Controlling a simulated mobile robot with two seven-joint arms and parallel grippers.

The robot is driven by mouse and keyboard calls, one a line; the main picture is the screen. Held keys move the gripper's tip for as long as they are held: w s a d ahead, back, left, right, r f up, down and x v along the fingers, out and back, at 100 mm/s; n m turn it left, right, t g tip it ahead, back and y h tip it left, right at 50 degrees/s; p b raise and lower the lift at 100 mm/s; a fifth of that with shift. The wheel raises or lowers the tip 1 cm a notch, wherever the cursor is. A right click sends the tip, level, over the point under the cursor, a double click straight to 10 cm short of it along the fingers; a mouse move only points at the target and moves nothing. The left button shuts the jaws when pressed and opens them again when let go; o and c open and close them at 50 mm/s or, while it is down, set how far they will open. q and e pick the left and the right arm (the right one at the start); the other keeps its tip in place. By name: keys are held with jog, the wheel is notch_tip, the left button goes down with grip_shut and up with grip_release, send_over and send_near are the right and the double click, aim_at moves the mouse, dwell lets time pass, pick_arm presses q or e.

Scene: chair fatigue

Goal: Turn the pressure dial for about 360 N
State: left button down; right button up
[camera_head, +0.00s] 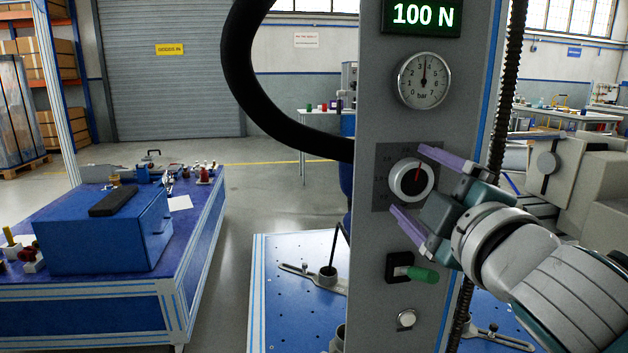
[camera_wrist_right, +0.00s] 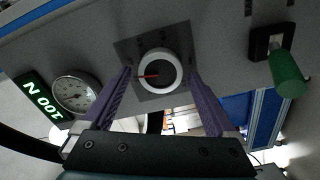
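The pressure dial (camera_head: 411,180) is a round knob with a white rim, dark face and red pointer on a grey panel. It also shows in the right wrist view (camera_wrist_right: 158,70). My right gripper (camera_head: 408,184) is open, its purple fingers above and below the dial in the head view and apart from it in the wrist view (camera_wrist_right: 161,92). The display (camera_head: 422,14) reads 100 N. A round gauge (camera_head: 423,80) marked bar has its needle pointing nearly straight up. My left gripper is not in view.
A green-handled lever (camera_head: 420,273) and a round button (camera_head: 406,319) sit below the dial. A thick black hose (camera_head: 240,70) curves to the column's left. A blue workbench (camera_head: 190,250) with a blue box (camera_head: 105,235) stands at left.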

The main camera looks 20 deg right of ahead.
jog(key=shift+o, duration=0.2)
jog(key=shift+s, duration=0.1)
jog(key=shift+s+a, duration=0.15)
jog(key=shift+s, duration=0.2)
jog(key=v, duration=0.9)
jog(key=shift+b, duration=0.3)
